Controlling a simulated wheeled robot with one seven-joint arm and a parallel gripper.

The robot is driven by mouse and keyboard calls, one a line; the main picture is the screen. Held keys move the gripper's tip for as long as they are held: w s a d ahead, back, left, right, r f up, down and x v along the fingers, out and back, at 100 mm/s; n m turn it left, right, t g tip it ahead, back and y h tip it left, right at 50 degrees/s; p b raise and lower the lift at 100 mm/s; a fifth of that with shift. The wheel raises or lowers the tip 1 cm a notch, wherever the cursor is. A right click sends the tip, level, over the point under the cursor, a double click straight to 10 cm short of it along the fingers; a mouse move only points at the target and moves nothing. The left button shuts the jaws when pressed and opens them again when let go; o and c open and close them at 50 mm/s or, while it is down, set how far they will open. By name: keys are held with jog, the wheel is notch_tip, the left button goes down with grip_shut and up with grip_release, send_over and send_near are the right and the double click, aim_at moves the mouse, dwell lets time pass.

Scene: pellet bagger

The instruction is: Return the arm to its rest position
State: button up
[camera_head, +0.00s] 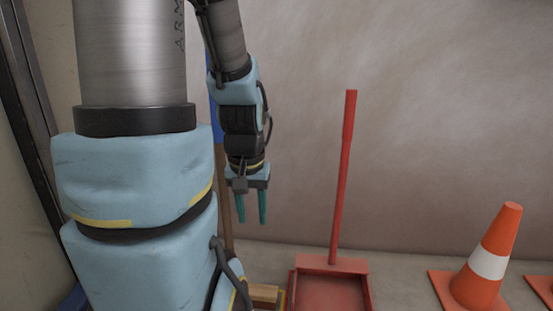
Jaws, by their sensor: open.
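My gripper (251,207) hangs at the end of my arm, left of the picture's middle, with its two teal fingers pointing down. The fingers are apart and nothing is between them. My large light-blue and grey arm links fill the left of the view. The gripper is in front of the wall, to the left of the red handle, and does not appear to touch anything.
A red long-handled dustpan (332,263) stands on the floor against the wall (440,110). An orange and white cone (487,262) stands at right, with part of another orange base (542,287) beside it. A wooden shaft (226,215) shows partly behind my arm.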

notch_tip(320, 180, up, 44)
jog(key=p, duration=4.2)
jog(key=shift+r, duration=0.15)
